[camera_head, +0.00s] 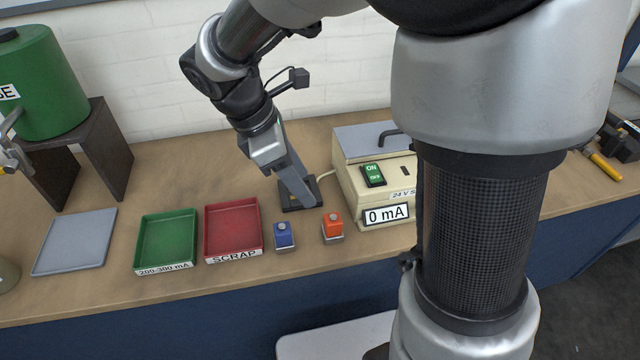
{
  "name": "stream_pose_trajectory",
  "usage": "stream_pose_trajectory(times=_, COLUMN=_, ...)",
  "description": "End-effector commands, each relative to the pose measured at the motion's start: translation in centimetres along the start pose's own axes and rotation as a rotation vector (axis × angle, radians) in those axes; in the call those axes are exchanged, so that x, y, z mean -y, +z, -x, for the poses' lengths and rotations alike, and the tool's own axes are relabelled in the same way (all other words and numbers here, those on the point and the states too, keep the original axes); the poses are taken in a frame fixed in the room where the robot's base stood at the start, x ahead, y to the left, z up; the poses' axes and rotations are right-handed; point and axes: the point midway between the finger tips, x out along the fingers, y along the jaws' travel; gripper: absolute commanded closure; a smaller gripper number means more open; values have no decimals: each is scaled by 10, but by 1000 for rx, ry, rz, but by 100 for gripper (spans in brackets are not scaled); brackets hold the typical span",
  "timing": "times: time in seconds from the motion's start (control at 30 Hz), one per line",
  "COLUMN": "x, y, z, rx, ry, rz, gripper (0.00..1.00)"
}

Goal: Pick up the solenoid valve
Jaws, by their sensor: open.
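Two small valve-like blocks stand upright near the front edge of the bench: a blue one (284,236) and an orange one (333,227), each with a round metal top and a metallic base. I cannot tell which one the task's solenoid valve is. My gripper (301,194) points down just behind the two blocks, near the tester's left side. It is open and touches neither block. What lies between its fingers is too small to tell.
A beige tester box (374,180) reading 0 mA stands right of my gripper. A red SCRAP tray (233,231), a green 200-300 mA tray (166,243) and a grey plate (75,242) lie to the left. A green tank (48,85) stands at the back left.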

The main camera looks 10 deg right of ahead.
Motion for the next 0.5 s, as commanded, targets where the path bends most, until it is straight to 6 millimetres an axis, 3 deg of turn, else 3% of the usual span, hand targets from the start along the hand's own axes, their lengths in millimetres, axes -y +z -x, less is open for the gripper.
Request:
stream_pose_trajectory(times=0.03, x=2, y=0, z=-14, rx=2, ry=-7, rz=-1, gripper=50)
stream_pose_trajectory(times=0.3, x=1, y=0, z=-74, rx=1, ry=-6, rz=-1, gripper=50)
stream_pose_trajectory(times=0.5, x=1, y=1, z=-100, rx=0, ry=-3, rz=-2, gripper=50)
